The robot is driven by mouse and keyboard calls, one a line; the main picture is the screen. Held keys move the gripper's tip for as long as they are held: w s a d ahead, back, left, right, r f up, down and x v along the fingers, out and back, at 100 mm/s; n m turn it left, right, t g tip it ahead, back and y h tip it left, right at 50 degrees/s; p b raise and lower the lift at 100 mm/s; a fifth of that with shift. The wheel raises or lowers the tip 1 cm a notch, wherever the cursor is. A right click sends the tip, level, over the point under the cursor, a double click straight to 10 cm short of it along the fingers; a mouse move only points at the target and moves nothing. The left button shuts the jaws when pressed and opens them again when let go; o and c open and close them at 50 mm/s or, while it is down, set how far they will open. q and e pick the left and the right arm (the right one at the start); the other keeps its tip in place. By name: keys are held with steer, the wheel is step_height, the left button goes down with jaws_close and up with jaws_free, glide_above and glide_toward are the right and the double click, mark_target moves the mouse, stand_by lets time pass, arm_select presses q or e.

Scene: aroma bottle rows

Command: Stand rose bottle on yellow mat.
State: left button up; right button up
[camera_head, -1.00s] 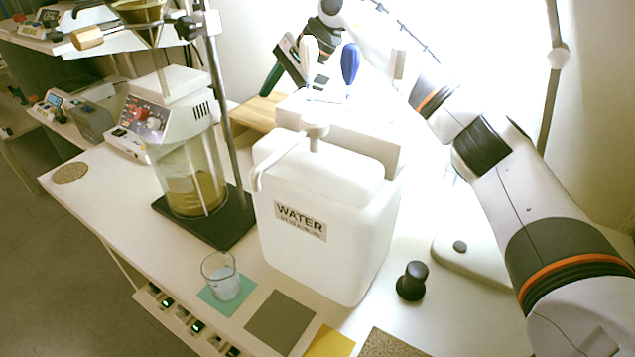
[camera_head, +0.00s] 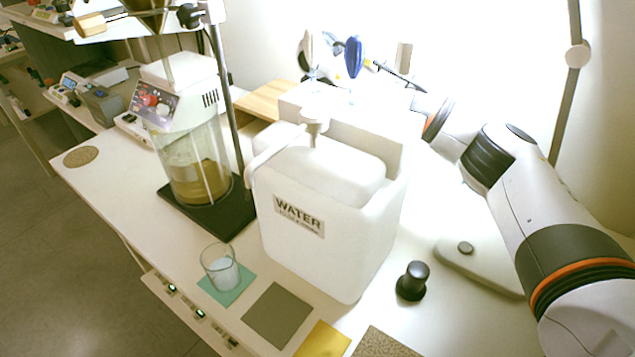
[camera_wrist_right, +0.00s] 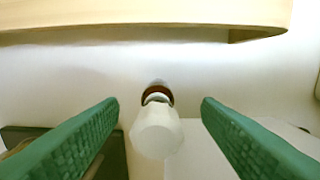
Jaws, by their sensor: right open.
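The yellow mat (camera_head: 322,341) lies at the front edge of the table in the head view, cut by the picture's bottom edge, and its visible part is bare. In the right wrist view my right gripper (camera_wrist_right: 160,100) has its green fingers wide apart. A small bottle-like thing with a pale faceted top (camera_wrist_right: 157,132) and a brown-red ring shows between and beyond the fingers; I cannot tell whether it is the rose bottle. No finger visibly touches it. My left gripper is not in view.
The large water container (camera_head: 325,235) stands mid-table. A glass beaker (camera_head: 221,268) stands on a teal mat, beside a bare grey-green mat (camera_head: 277,315). A black knob-like thing (camera_head: 412,281) stands right of the container. A wooden board (camera_head: 270,100) lies behind.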

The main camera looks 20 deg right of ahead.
steer(key=f, duration=0.4)
steer(key=shift+s+a+f, duration=0.1)
steer(key=shift+a+f, duration=0.25)
steer(key=shift+f, duration=0.15)
steer(key=c, duration=1.1)
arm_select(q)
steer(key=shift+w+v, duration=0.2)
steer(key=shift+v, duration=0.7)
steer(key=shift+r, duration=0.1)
arm_select(e)
steer(key=shift+r, duration=0.2)
steer(key=shift+r, duration=0.25)
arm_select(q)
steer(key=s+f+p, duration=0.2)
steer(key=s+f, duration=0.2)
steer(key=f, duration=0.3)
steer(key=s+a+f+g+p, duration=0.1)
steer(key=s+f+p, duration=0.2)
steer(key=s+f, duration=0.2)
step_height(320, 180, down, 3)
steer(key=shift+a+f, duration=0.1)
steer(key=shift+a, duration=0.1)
arm_select(e)
step_height(320, 180, up, 27)
steer(key=shift+r, duration=0.15)
